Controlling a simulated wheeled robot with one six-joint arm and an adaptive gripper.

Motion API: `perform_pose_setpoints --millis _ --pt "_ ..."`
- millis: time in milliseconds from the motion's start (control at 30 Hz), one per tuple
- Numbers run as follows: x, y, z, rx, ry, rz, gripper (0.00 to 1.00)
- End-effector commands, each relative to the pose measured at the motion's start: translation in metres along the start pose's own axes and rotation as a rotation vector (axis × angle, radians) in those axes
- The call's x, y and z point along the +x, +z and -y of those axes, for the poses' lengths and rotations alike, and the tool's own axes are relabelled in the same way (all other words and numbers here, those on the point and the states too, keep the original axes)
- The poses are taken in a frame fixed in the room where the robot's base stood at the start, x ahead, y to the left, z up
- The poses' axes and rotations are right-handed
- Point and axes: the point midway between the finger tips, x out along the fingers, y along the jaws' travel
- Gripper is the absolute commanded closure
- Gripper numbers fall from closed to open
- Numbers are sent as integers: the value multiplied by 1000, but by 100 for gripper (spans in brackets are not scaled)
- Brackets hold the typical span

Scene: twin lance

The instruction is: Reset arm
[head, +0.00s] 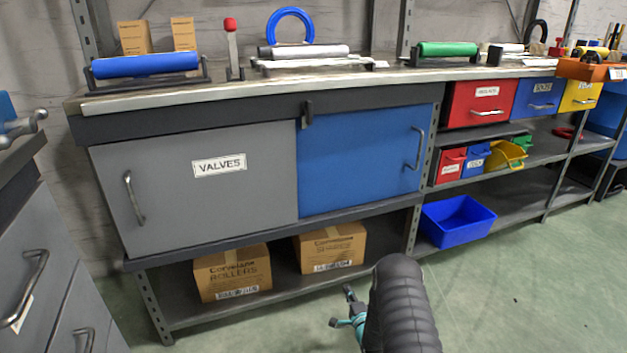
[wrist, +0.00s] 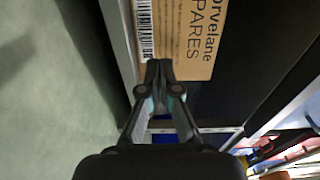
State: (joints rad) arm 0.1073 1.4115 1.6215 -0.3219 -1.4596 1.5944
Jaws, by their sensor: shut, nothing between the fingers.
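My gripper (head: 349,307) shows at the bottom middle of the head view, low in front of the workbench's bottom shelf, beside my dark arm link. In the wrist view my gripper (wrist: 159,66) has its fingertips together with nothing between them. In the head view that box (head: 331,246) sits on the bottom shelf, to the left of and behind my gripper.
A workbench has a grey "VALVES" door (head: 200,200) and a blue door (head: 360,160). Another box (head: 232,275) and a blue bin (head: 457,219) are on the lower shelf. Grey drawers (head: 35,255) stand close at left. Green floor (head: 540,290) is clear at right.

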Motion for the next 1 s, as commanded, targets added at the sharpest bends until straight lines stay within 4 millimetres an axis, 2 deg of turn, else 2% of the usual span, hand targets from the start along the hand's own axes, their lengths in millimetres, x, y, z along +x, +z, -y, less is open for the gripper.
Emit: perform_pose_setpoints --millis 167,300,467,600,767,1000 --pt "19 -7 47 -89 42 -12 100" --pt "33 -14 99 -199 108 -25 100" --pt "39 -20 158 -322 190 -34 100" --pt "36 -22 208 -423 262 -34 100" --pt "24 -23 259 -525 341 -29 100" --pt "-10 -20 335 -668 456 -6 100"
